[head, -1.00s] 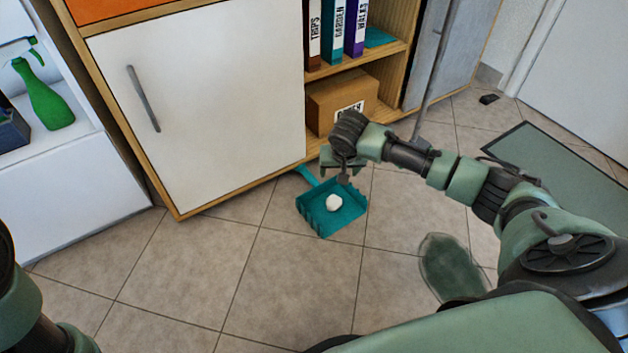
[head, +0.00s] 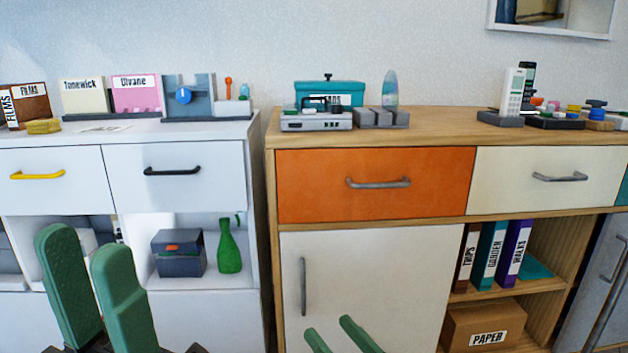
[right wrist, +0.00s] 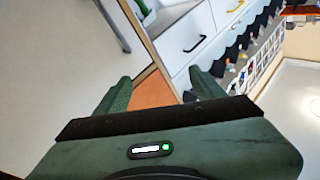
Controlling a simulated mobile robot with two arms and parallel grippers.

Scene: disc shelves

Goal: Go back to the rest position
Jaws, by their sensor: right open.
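My left gripper (head: 83,238) is raised at the lower left of the head view, its two green fingers pointing up with a gap between them. It is open and empty. My right gripper (head: 332,325) shows at the bottom middle, only its green fingertips in view, apart and empty, in front of the white cabinet door (head: 365,275). In the right wrist view its fingers (right wrist: 160,85) are spread with nothing between them. Neither gripper visibly touches anything. The floor, the teal dustpan and the white lump are out of view.
The wooden cabinet (head: 440,120) has an orange drawer (head: 370,200), binders (head: 491,255) and a paper box (head: 485,325). Both tops carry several objects. Shut drawers have protruding handles.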

